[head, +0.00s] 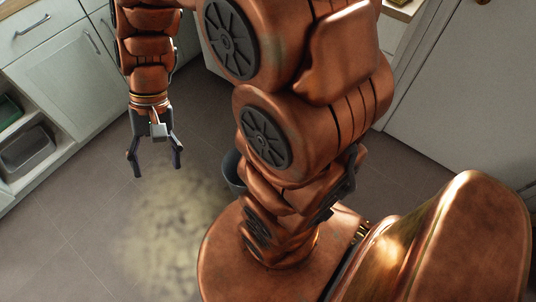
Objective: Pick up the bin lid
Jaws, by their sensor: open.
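My gripper (157,168) hangs at the left of the head view, pointing down over the floor. Its two dark fingers are spread apart with nothing between them. A grey bin-like container (233,170) stands to the right of my gripper, mostly hidden behind my copper arm. Only its left edge shows. I cannot make out a bin lid; whether one sits on this container is hidden.
White cabinets (75,70) line the left side. An open shelf there holds a grey tray (27,150) and a green tray (9,112). A large pale door or panel (465,90) stands at the right. The tiled floor (80,215) at lower left is clear, with a blurry yellowish patch (170,235).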

